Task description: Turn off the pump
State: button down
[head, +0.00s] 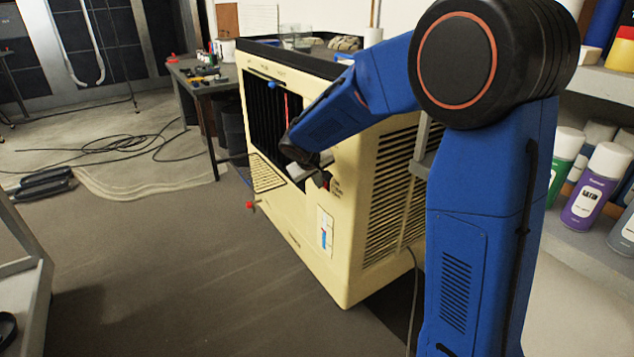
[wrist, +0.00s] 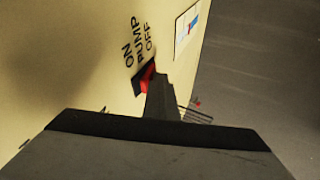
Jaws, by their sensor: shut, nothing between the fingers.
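The cream machine (head: 300,215) stands in the middle of the head view. In the wrist view its panel (wrist: 75,60) carries the printed words ON, PUMP and OFF beside a red pump switch (wrist: 147,76) in a dark surround. My gripper (wrist: 160,95) is shut and empty, with its fingertips right at the switch and hiding part of it. I cannot tell whether they touch it, or which way the switch is set. In the head view my gripper (head: 325,178) is at the front face of the machine, and the switch there is mostly hidden.
A grey workbench (head: 198,85) with small items stands behind the machine. Black cables (head: 120,148) lie on the floor at the left. Shelves with spray cans (head: 592,185) are at the right. The floor before the machine (head: 180,270) is clear.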

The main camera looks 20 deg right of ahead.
jog(key=shift+r, duration=0.9)
